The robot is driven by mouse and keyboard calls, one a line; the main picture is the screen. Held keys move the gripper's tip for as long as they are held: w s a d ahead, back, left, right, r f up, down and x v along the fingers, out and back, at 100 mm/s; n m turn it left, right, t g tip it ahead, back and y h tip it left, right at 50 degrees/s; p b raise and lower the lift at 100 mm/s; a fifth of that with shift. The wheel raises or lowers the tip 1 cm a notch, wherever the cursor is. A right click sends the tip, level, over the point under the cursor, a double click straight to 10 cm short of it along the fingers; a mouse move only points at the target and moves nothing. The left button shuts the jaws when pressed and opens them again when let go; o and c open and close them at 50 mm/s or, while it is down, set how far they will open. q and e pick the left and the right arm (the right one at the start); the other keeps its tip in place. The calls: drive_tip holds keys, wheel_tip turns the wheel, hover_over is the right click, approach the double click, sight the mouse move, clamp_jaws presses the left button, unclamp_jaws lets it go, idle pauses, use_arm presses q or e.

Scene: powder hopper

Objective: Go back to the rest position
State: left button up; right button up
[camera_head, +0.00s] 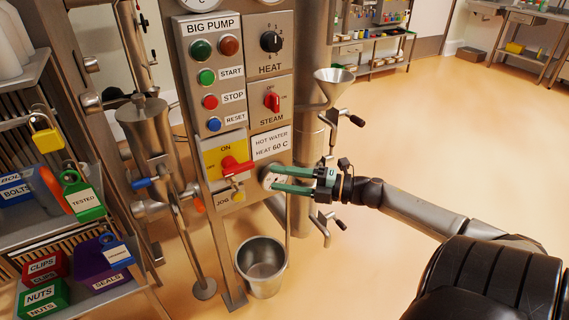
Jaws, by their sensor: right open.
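My right gripper (273,178) reaches in from the right with its two green fingers apart. Its fingertips are at the lower right of the steel control panel (257,102), in front of a round pale metal part (268,177) that they partly hide. I cannot tell whether they touch it. Nothing shows held between the fingers. My left gripper is not in view.
A steel funnel (334,84) stands above my right wrist, with black-handled valves nearby. A metal bucket (261,262) hangs or stands below the panel. Shelves with labelled bins (42,266) are at left. The floor (450,130) at right is open.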

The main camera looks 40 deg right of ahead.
drive_tip(key=shift+s+d, duration=0.1)
drive_tip(key=shift+s, duration=0.1)
idle(0.5)
drive_tip(key=s+a+f+m+g+h, duration=0.1)
drive_tip(key=s+a+f+m+h, duration=0.25)
drive_tip(key=a+f+m, duration=0.4)
drive_tip(key=s+a+f+m+h, duration=0.3)
drive_tip(key=a+f+m+h, duration=0.15)
drive_tip(key=f+m, duration=0.5)
drive_tip(key=s+a+f+m+g+y, duration=0.1)
drive_tip(key=s+a+f+m+g, duration=0.25)
drive_tip(key=a, duration=0.45)
drive_tip(key=s+a+f+m+g+y, duration=0.1)
drive_tip(key=s+a+f+m+g, duration=0.1)
drive_tip(key=s+a, duration=0.45)
use_arm(q)
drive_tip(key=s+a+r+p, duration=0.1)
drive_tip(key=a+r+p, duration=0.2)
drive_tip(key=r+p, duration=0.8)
drive_tip(key=p, duration=0.4)
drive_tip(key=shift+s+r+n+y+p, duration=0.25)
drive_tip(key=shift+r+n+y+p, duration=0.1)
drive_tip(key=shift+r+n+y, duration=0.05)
use_arm(e)
wheel_tip(320, 180, up, 11)
drive_tip(key=d+h, duration=0.1)
drive_tip(key=d, duration=0.1)
drive_tip(key=shift+d+t, duration=0.3)
drive_tip(key=shift+t, duration=0.15)
